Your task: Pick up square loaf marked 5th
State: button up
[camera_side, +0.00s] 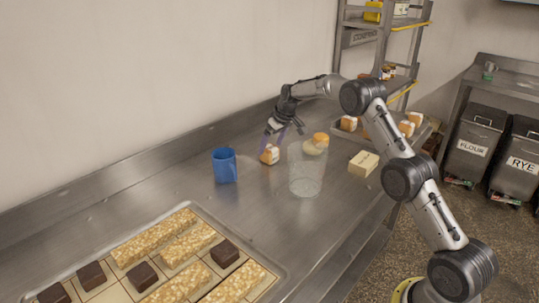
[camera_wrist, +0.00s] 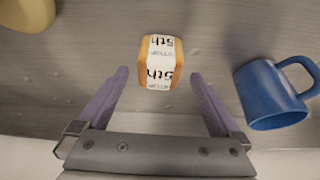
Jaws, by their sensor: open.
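The square loaf marked 5th (camera_side: 270,155) sits on the steel counter near the wall in the side view. In the wrist view the loaf (camera_wrist: 158,62) is orange-brown with a white paper band that reads "5th" upside down. My gripper (camera_side: 283,127) is above and close to the loaf in the side view. In the wrist view my gripper (camera_wrist: 161,82) has its two purple fingers spread wide, with the loaf between and just beyond the tips. The fingers look apart from the loaf, and nothing is held.
A blue mug (camera_side: 225,166) stands left of the loaf, and it is at the right in the wrist view (camera_wrist: 272,95). A clear glass container (camera_side: 305,170) and a butter-coloured block (camera_side: 363,164) stand to the right. A tray of bars (camera_side: 185,215) fills the front left.

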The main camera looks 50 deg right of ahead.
jog(key=shift+x, duration=1.35)
jog(key=shift+c, duration=0.3)
jog(key=c, duration=1.3)
